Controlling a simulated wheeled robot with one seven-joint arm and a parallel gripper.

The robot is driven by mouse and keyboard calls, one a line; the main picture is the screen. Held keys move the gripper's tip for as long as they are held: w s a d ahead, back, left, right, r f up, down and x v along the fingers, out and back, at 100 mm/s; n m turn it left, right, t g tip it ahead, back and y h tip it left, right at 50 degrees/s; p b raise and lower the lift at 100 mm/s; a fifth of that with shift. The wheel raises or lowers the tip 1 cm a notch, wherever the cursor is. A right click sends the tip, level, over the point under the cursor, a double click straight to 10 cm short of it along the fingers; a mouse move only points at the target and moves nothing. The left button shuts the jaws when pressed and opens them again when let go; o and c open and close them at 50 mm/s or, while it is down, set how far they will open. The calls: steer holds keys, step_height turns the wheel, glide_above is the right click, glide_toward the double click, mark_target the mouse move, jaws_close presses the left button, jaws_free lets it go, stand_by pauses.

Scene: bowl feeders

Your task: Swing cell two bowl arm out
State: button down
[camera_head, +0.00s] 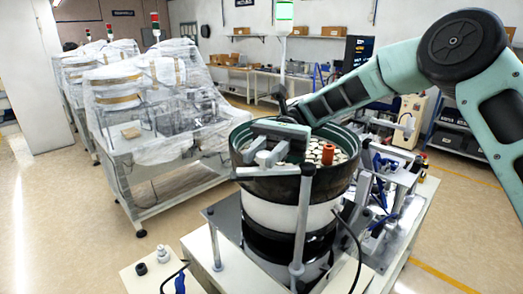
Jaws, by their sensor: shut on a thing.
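The bowl feeder (297,215) stands in front of me, with a dark green-lined bowl (247,184) on top and white and black bands below. A grey upright post (301,220) stands at its front. The grey bowl arm (284,169) runs from the post's top leftward over the bowl rim. My gripper (265,156) reaches down from the upper right over the bowl's near left side. Its light grey fingers are shut on the bowl arm; the exact contact is small and partly hidden.
Pale loose parts and a red cylinder (328,154) show in the bowl. Blue-and-grey fixtures (385,190) crowd its right side. Machines wrapped in clear plastic (150,120) stand at the left. Floor is open between.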

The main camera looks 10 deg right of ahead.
steer(key=shift+f, duration=0.1)
steer(key=c, duration=1.1)
jaws_free()
steer(key=shift+s, duration=0.1)
steer(key=shift+c, duration=0.2)
steer(key=shift+d, duration=0.1)
steer(key=shift+w+d, duration=0.15)
steer(key=shift+w, duration=0.3)
steer(key=b+v, duration=0.1)
steer(key=v, duration=1)
steer(key=shift+d, duration=0.1)
